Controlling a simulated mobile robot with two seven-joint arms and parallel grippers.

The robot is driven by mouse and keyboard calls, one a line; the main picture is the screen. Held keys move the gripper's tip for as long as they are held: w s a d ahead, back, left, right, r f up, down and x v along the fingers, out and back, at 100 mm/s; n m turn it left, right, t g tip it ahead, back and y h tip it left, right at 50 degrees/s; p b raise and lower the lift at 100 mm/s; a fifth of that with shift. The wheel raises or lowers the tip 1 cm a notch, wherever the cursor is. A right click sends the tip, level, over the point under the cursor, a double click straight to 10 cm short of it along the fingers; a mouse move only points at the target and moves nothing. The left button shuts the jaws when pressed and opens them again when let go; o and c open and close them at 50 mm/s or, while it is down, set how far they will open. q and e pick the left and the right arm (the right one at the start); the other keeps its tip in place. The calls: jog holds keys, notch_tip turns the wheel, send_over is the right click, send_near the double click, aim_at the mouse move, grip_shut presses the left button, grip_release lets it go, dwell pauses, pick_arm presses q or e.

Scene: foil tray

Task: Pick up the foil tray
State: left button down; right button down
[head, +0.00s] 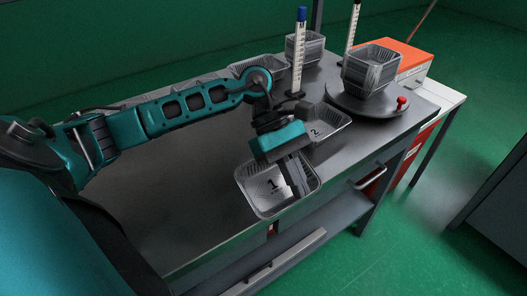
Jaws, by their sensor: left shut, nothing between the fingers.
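A foil tray marked 1 (258,190) sits near the front edge of the metal table. A second foil tray, marked 2 (328,131), sits just behind it to the right, partly hidden by my left gripper. My left gripper (299,190) points down over the right part of tray 1. Its fingers are shut with nothing between them, and they hide part of that tray's inside. I cannot tell whether the fingertips touch the tray. My right gripper is not in view.
Stacked foil trays stand on a round plate (345,102) with a red knob and at the back (304,48). Another tray (243,69) lies behind my arm. A blue-topped post (299,55) stands nearby. An orange-topped box (402,55) is at right.

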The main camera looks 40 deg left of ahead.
pick_arm(q)
jog(key=shift+d, duration=0.1)
dwell(0.3)
jog(key=v, duration=1.3)
